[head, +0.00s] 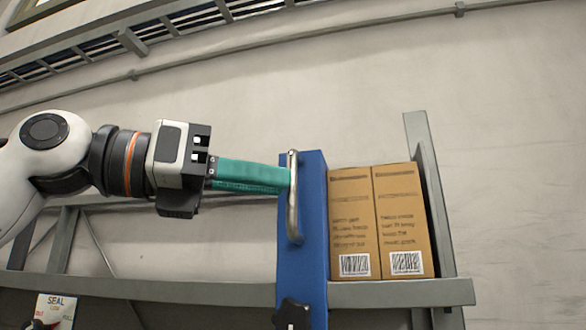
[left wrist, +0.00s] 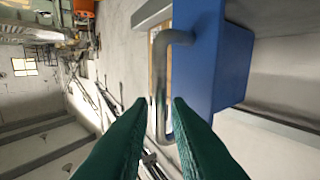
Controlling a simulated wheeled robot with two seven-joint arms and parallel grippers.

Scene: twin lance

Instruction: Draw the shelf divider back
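The blue shelf divider (head: 316,215) stands upright on the shelf, left of two cartons. A metal bar handle (head: 293,222) is on its left side; the divider (left wrist: 220,60) and handle (left wrist: 162,75) also show in the left wrist view. My left gripper (head: 288,180) reaches in from the left with its teal fingertips at the handle. In the left wrist view the fingertips (left wrist: 161,101) are parted, one on each side of the bar, with a narrow gap visible. A dark knob (head: 292,314) sits low on the divider's front. My right gripper is not in view.
Two brown cartons (head: 352,220) (head: 402,220) stand side by side between the divider and the shelf's grey end post (head: 425,170). A grey front rail (head: 400,293) runs below them. The shelf left of the divider shows no cartons.

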